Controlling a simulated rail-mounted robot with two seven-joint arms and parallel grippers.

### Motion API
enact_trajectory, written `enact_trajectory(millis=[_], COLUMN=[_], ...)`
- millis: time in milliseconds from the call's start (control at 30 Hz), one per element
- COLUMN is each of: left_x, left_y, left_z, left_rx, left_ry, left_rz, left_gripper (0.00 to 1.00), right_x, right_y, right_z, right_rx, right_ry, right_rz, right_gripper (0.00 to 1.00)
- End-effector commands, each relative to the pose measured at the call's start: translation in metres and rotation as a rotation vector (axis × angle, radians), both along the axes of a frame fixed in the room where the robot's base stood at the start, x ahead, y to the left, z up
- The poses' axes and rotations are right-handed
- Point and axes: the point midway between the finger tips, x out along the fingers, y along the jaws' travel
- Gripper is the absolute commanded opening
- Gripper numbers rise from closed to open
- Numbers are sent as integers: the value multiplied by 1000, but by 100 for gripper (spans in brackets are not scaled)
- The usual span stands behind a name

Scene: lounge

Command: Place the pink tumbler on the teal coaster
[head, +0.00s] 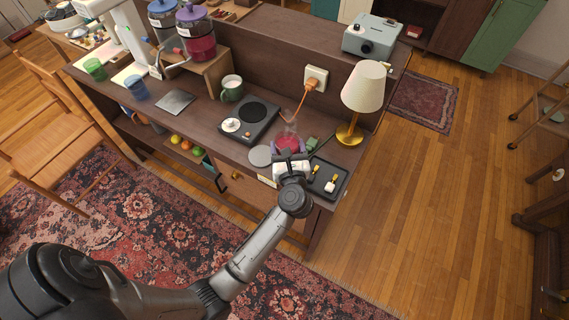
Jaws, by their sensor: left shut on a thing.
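My left gripper (289,158) is over the front of the dark wooden counter, on its right part. It is shut on a pink-red vessel, which looks like the pink tumbler (288,143). The gripper hides the vessel's near side, and I cannot tell whether its base touches the counter. Something clear shows just above or behind it. I cannot make out a teal coaster for sure; a small dark green thing (312,143) lies just right of the vessel. My right gripper is not in view.
A grey disc (260,156) lies left of the gripper, and a black tray (327,178) with small items lies right. Green (95,69) and blue (136,88) tumblers stand far left.

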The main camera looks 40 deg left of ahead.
Motion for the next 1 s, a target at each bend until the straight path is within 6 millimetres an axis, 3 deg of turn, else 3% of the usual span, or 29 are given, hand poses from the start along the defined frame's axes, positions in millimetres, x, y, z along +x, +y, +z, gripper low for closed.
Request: enact_trajectory(millis=[600, 1000], left_x=[0, 0], left_y=[1, 0], left_z=[-57, -61], left_rx=[2, 1], left_ry=[-1, -2], left_rz=[-1, 0], left_gripper=[34, 34], right_x=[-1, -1], right_y=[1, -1], right_z=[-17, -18], right_rx=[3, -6], right_ry=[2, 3], right_rz=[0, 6], right_gripper=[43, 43])
